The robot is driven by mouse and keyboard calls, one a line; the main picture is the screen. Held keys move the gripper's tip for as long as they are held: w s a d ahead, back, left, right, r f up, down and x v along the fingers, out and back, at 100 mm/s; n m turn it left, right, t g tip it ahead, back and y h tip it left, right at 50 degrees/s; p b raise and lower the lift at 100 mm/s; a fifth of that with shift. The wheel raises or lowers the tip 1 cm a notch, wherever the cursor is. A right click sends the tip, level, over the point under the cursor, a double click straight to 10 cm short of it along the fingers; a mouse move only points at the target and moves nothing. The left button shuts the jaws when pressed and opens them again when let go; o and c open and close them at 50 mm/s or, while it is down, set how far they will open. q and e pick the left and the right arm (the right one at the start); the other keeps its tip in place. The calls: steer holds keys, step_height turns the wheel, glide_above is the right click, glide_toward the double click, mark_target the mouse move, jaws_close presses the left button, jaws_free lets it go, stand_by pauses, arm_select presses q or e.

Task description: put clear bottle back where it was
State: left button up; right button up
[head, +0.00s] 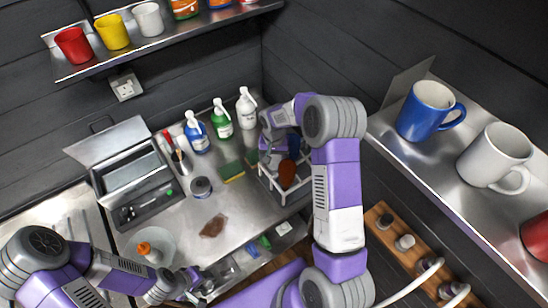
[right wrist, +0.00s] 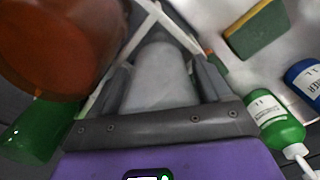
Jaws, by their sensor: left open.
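The clear bottle (right wrist: 160,75) shows in the right wrist view as a greyish see-through cylinder between the fingers of my right gripper (right wrist: 165,75). The fingers lie along both of its sides and appear shut on it. White wire bars of the bottle rack (right wrist: 150,18) cross at its far end. In the head view the rack (head: 283,193) stands at the right of the steel counter. My right gripper (head: 270,150) is over it, and my arm hides the clear bottle there. My left gripper (head: 196,284) is open and empty at the counter's front edge.
A brown bottle (right wrist: 60,40) and a green bottle (right wrist: 35,130) are close to the right gripper. Blue (head: 197,135), green (head: 221,122) and white (head: 246,110) squeeze bottles stand behind. A sponge (head: 232,173) and a brown spill (head: 213,226) lie on the counter.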

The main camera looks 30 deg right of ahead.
steer(key=shift+o, duration=0.7)
steer(key=shift+r, duration=0.2)
step_height(320, 180, up, 12)
steer(key=shift+r, duration=0.1)
